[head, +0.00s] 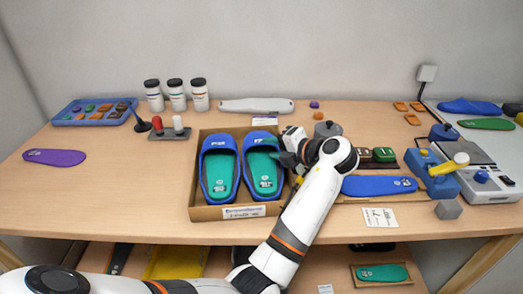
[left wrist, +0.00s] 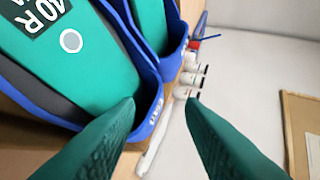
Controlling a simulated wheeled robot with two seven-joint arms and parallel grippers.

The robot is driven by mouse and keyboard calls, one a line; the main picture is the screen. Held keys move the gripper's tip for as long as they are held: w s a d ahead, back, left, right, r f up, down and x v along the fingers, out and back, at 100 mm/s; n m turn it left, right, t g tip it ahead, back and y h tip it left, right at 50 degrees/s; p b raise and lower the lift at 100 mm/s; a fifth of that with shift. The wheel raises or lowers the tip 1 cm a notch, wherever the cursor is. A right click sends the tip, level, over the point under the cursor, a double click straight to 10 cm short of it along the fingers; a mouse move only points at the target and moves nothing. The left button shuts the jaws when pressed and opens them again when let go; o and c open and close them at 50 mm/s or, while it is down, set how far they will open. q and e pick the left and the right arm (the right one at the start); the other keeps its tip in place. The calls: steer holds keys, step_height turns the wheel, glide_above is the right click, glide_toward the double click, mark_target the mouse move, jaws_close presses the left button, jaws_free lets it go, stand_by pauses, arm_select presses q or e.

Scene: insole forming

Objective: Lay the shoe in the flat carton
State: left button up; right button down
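Two blue shoes with green insoles lie side by side in the flat carton (head: 240,211), the left shoe (head: 218,165) and the right shoe (head: 262,165). Both lie flat, their labelled ends toward the carton's front. My left gripper (head: 287,160) is at the carton's right edge, beside the right shoe. In the left wrist view my left gripper (left wrist: 161,98) has its green fingers apart with nothing held between them. The near shoe (left wrist: 85,60) fills the upper left there, and the other shoe (left wrist: 172,40) shows behind it. My right gripper is not in view.
A blue insole (head: 378,186) lies right of the carton, near a press machine (head: 488,182). Three white bottles (head: 176,95) and a blue tray (head: 95,111) stand behind left. A purple insole (head: 55,157) lies far left.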

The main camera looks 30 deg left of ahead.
arm_select(q)
steer(key=shift+v, duration=1.2)
steer(key=shift+r, duration=0.1)
